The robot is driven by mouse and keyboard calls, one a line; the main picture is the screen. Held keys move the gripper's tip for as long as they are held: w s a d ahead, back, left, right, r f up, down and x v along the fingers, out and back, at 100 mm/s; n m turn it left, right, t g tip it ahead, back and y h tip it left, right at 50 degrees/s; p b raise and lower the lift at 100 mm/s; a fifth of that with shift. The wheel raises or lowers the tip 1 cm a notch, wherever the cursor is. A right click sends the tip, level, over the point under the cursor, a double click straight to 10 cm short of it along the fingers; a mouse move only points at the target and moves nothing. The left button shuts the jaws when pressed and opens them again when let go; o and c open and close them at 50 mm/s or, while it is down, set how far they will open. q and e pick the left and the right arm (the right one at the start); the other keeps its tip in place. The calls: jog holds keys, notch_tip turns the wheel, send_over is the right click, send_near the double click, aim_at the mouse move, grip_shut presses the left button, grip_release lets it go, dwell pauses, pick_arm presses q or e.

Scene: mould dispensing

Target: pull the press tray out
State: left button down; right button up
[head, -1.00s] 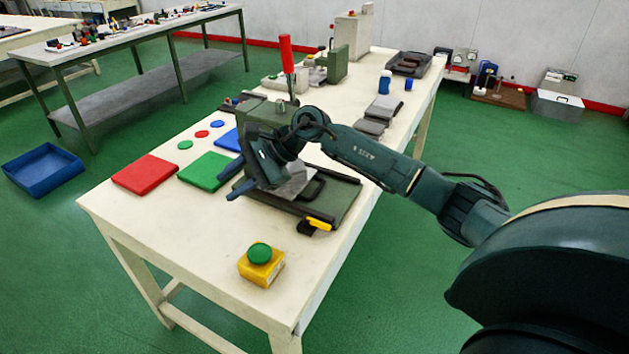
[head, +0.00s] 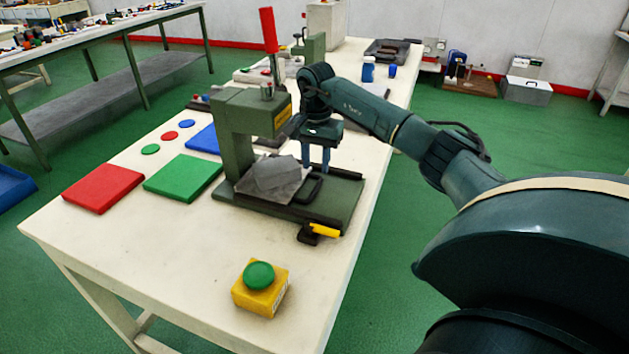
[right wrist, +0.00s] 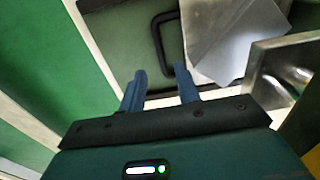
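The green press (head: 232,138) with its red-topped lever stands on the white table. My left gripper is not in view.
A yellow box with a green button (head: 258,276) stands at the table's front. A yellow-handled clamp (head: 323,230) sits at the base's near corner. Red (head: 103,188), green (head: 183,177) and blue mats lie left of the press. The table's right edge is close to the base.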

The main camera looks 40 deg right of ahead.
aim_at(316, 188)
notch_tip(316, 188, down, 6)
jog(key=shift+f, duration=0.2)
grip_shut()
dwell(0.4)
